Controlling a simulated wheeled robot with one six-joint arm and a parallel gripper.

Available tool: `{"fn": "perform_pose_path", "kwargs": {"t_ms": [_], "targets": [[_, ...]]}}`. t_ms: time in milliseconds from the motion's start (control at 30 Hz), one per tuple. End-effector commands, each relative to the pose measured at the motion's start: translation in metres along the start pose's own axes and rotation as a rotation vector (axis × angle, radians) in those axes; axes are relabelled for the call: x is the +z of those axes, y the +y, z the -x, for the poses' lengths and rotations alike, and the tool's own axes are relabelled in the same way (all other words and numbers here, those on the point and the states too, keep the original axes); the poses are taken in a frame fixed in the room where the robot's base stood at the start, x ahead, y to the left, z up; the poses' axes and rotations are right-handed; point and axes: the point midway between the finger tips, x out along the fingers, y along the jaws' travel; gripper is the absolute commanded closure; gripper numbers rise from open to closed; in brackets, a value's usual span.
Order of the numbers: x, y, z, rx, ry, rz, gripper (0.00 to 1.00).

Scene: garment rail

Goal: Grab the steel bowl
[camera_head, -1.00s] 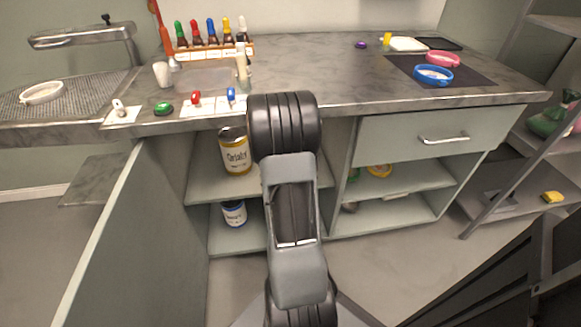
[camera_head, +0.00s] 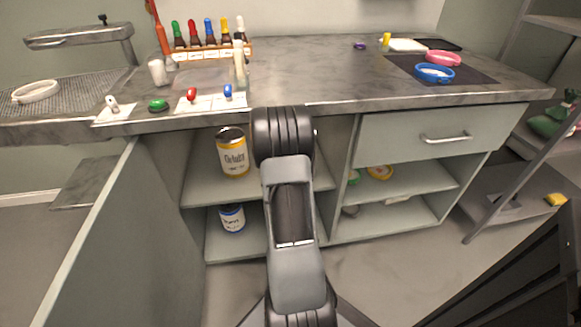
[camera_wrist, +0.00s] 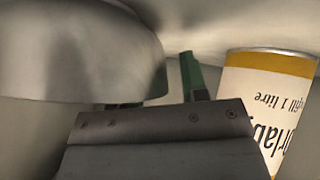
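The steel bowl (camera_wrist: 80,50) fills the upper left of the wrist view, a smooth grey round shape with its edge close in front of my gripper. My gripper (camera_wrist: 153,101) is at the bottom of that view. One green-grey finger stands right of the bowl's edge with a small gap. The other finger is mostly hidden by the bowl, only its dark base showing below it. The fingers look spread apart. In the head view my arm covers the gripper, and I cannot make out this bowl there.
A white and yellow can (camera_head: 233,153) stands on the upper shelf; it shows upside down at the right of the wrist view (camera_wrist: 266,95). A blue-lidded can (camera_head: 232,217) is on the shelf below. The counter (camera_head: 320,75) edge runs above, and a cabinet panel (camera_head: 95,240) stands left.

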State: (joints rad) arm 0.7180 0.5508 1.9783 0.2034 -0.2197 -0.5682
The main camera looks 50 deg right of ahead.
Motion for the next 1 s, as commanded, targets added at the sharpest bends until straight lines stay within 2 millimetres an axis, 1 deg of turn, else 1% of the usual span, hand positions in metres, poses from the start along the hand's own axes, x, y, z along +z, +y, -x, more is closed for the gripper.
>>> {"fn": "perform_pose_path", "kwargs": {"t_ms": [33, 67, 400, 433, 833, 1000], "targets": [[0.0, 0.0, 0.0001, 0.0, 0.0, 0.0, 0.63], [0.0, 0.0, 0.0002, 0.0, 0.0, 0.0, 0.66], [0.0001, -0.0001, 0.0002, 0.0, 0.0, 0.0, 0.99], [0.0001, -0.0001, 0.0002, 0.0, 0.0, 0.0, 1.0], [-0.0008, 0.0002, 0.0009, 0.0, 0.001, 0.0, 1.0], [-0.0074, 0.0032, 0.0073, 0.001, 0.001, 0.001, 1.0]]}}
